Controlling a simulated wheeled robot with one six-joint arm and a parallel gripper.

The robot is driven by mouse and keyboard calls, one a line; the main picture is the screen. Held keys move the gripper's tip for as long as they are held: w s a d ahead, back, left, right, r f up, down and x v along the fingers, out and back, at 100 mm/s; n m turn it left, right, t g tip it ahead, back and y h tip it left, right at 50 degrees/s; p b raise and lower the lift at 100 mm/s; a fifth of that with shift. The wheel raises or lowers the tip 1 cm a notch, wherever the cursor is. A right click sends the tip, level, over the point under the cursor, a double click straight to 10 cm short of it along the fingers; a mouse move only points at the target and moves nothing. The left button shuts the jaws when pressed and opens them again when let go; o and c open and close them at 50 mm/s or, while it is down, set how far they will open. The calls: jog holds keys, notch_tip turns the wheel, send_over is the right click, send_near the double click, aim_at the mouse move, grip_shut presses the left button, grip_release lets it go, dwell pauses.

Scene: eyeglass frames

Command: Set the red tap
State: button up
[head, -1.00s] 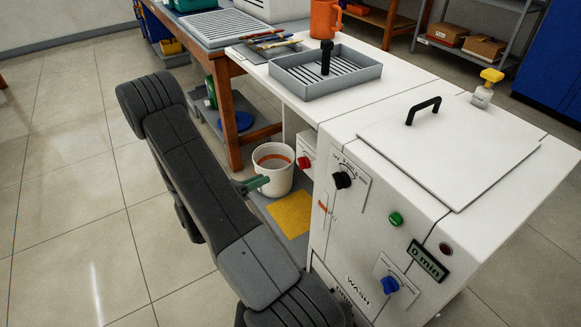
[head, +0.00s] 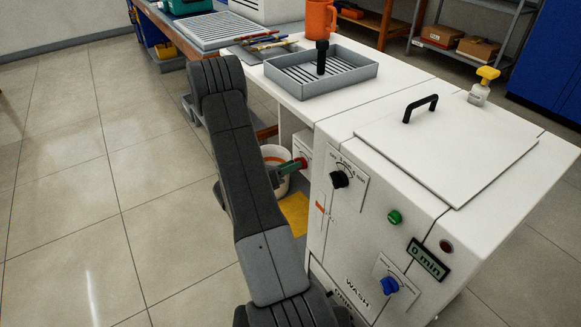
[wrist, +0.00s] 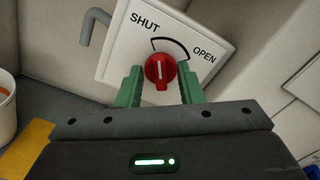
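The red tap (wrist: 160,71) is a round red knob with a white line on a white plate (wrist: 196,40) marked SHUT at upper left and OPEN at right, joined by a black arc. The white line runs roughly up and down in the wrist view; I cannot tell which label it matches. My gripper (wrist: 161,70) has green fingers, open, one on each side of the knob with gaps visible. How deep the knob sits between them is unclear. In the head view my gripper (head: 293,167) is at the tap (head: 303,162), which is mostly hidden.
A grey spout (wrist: 93,27) sticks out left of the plate. A white bucket (head: 273,156) stands below, by a yellow mat (head: 295,211). The white machine (head: 400,200) with a black knob (head: 340,179), green button (head: 394,217) and blue knob (head: 390,285) is close on the right.

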grip_shut()
jog(key=n+p, duration=0.2)
jog(key=shift+w+n+p, duration=0.1)
jog(key=shift+n+p, duration=0.2)
jog(key=shift+n, duration=0.1)
grip_release()
jog(key=shift+f, duration=0.1)
